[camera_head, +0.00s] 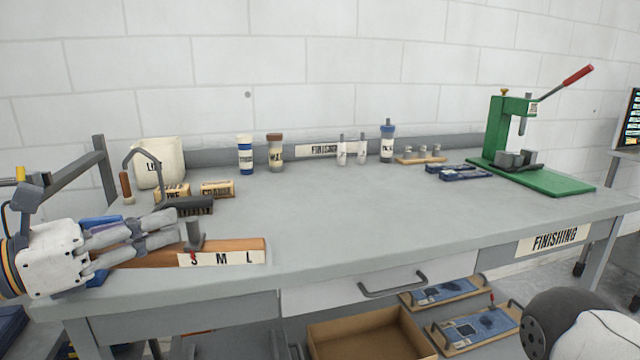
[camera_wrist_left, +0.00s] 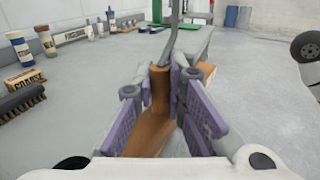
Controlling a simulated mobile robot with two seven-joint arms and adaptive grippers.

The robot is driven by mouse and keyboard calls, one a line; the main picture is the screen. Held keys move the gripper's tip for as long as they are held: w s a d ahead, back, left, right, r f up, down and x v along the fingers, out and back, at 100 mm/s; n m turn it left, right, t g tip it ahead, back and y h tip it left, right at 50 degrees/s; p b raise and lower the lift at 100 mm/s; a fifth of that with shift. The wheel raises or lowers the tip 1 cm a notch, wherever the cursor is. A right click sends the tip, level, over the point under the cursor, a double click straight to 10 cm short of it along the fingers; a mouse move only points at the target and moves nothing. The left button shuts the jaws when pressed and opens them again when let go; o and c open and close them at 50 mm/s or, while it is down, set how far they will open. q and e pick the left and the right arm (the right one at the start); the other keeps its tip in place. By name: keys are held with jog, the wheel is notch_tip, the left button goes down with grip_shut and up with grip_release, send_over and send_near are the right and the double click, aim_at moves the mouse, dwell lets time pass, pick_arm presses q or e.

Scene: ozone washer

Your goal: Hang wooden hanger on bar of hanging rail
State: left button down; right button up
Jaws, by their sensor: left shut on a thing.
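My left gripper (camera_head: 165,230) is over the left front part of the workbench, and its fingers are closed. In the left wrist view the left gripper (camera_wrist_left: 172,75) is shut on the wooden hanger (camera_wrist_left: 158,95), gripping it near the base of its thin grey metal hook. The hook rises out of the top of that view. The fingers hide much of the hanger in the head view. A grey frame of post and bar (camera_head: 102,170) stands at the bench's left end; I cannot tell whether it is the hanging rail. My right gripper is out of view.
The workbench (camera_head: 340,215) is clear in the middle. A wooden block marked S M L (camera_head: 250,245) lies beside my left fingers. A brush (camera_head: 192,206), small boxes (camera_head: 217,189) and bottles (camera_head: 245,155) stand behind. A green press (camera_head: 535,175) is at the right.

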pick_arm(q)
jog(key=s+d+f, duration=0.2)
jog(key=s+f, duration=0.3)
jog(key=f, duration=0.4)
jog(key=s+d+f+g, duration=0.1)
jog(key=s+f, duration=0.3)
jog(key=f, duration=0.4)
jog(key=shift+s+d+f+m+h, duration=0.35)
jog(key=shift+d+m+h, duration=0.05)
jog(key=shift+d, duration=0.05)
